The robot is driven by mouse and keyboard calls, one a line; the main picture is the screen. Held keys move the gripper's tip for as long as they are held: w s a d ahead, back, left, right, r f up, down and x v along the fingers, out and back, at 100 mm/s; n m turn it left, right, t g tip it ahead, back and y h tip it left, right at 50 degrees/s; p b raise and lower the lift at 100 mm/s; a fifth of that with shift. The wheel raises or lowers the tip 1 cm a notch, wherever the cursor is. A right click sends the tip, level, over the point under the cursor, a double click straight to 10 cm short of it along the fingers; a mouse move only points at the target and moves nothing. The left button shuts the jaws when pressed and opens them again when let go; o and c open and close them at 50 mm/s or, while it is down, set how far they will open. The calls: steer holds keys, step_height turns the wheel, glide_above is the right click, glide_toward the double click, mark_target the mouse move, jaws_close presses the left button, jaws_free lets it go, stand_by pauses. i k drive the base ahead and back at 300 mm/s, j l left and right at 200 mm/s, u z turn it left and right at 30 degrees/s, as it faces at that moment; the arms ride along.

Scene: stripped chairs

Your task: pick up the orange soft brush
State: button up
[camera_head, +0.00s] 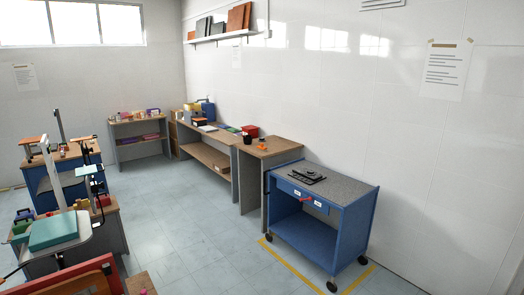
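A small orange item (262,147) lies on the wooden-topped bench (280,146) along the right wall, left of the blue cart. It is too small to tell for sure whether it is the orange soft brush. I cannot make out my gripper in this view.
A blue wheeled cart (309,240) with a grey top stands inside yellow floor tape; a flat black item (307,176) lies on it. Longer benches with several items run to the back corner. Cluttered workstations with a teal box (53,231) fill the left. The grey floor (190,220) between is clear.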

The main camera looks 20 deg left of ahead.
mark_target(260, 147)
steer(key=i+j+u, duration=0.35)
steer(key=i, duration=0.2)
steer(key=i+j+u, duration=0.35)
steer(key=i, duration=0.75)
steer(key=i+l+u, duration=0.1)
steer(key=i+u, duration=0.25)
steer(key=i, duration=0.7)
steer(key=i+j+u, duration=0.2)
steer(key=i, duration=0.55)
steer(key=i+l+u, duration=0.2)
steer(key=i, duration=0.5)
steer(key=i+l+u, duration=0.2)
steer(key=i, duration=0.55)
steer(key=i+j+z, duration=0.1)
steer(key=i+z, duration=0.25)
steer(key=i, duration=0.15)
steer(key=i+j+z, duration=0.35)
steer(key=i, duration=0.15)
steer(key=i+z, duration=0.3)
steer(key=z, duration=0.15)
steer(key=i+z, duration=0.3)
steer(key=z, duration=0.15)
steer(key=i+j+z, duration=0.15)
steer(key=z, duration=0.3)
steer(key=i, duration=0.1)
